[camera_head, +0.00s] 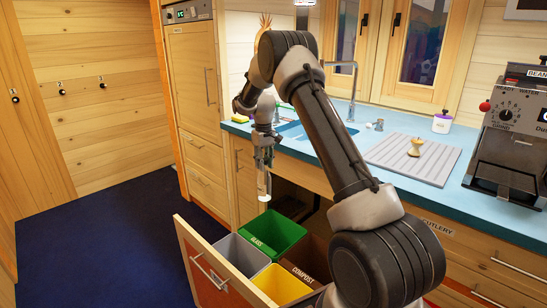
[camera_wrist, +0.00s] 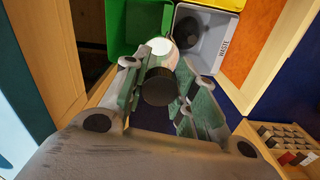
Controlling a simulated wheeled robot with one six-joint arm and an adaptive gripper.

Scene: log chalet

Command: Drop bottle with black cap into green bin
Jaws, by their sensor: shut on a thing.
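My gripper (camera_head: 264,158) is shut on the bottle, which hangs above the open bin drawer. The bottle (camera_head: 264,184) looks pale in the head view. In the wrist view its black cap (camera_wrist: 160,88) lies between the fingers, and its pale body (camera_wrist: 160,48) points away from the camera. The green bin (camera_head: 273,232), labelled GLASS, stands at the back of the drawer, below the bottle. In the wrist view the green bin (camera_wrist: 116,30) is at the upper left, and the bottle overlaps its right edge. The bottle's height above the bin is hard to judge.
The drawer (camera_head: 208,262) also holds a grey bin (camera_head: 240,254), a yellow bin (camera_head: 281,285) and a brown bin labelled COMPOST (camera_head: 306,276). A blue counter (camera_head: 465,140) carries a grey board (camera_head: 390,160) with an apple core (camera_head: 416,146). Blue floor is clear at left.

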